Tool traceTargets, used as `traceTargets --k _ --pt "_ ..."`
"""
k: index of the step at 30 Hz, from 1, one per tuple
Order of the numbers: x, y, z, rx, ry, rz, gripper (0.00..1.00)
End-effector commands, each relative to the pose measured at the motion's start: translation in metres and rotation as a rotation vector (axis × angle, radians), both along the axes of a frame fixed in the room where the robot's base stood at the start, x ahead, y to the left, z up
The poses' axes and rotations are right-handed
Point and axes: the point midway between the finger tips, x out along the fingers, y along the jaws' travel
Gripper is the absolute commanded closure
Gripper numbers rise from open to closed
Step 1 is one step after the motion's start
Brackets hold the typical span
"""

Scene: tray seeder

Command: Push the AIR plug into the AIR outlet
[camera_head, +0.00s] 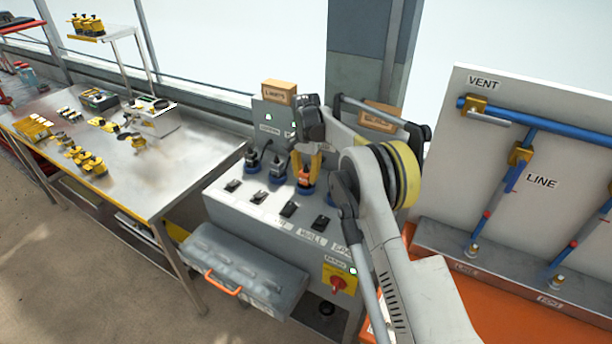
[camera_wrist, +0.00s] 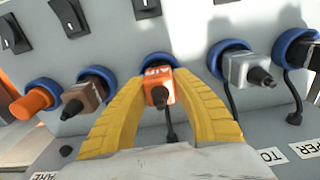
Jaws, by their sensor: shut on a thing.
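The orange AIR plug (camera_wrist: 158,86) is between the yellow fingers of my gripper (camera_wrist: 158,90) in the wrist view, its label partly readable. My gripper is shut on it. The plug lies over a blue-ringed outlet (camera_wrist: 153,59) and overlaps the ring; how deep it sits I cannot tell. A dark cable hangs from the plug. In the head view, my gripper (camera_head: 305,170) points down on the console with the orange plug (camera_head: 305,177) at a blue ring (camera_head: 306,190).
In the wrist view, a brown plug (camera_wrist: 85,95) and orange cylinder (camera_wrist: 36,101) stand left, a grey plug (camera_wrist: 246,69) right, all at blue rings. Black switches (camera_head: 258,197) line the console (camera_head: 225,207). A red knob (camera_head: 338,284) is on its front. A pipe board (camera_head: 535,110) stands right.

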Motion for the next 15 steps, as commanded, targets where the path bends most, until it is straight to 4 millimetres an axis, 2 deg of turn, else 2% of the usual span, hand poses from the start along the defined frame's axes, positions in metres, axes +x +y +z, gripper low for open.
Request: traceTargets --k 7,8,9,15 --pt "0.0 0.0 -0.0043 0.0 0.0 0.0 1.0" --pt "0.0 0.0 -0.0038 0.0 0.0 0.0 0.59" --pt "0.0 0.0 -0.0036 0.0 0.0 0.0 0.47" --pt "0.0 0.0 -0.0035 0.0 0.0 0.0 0.46"
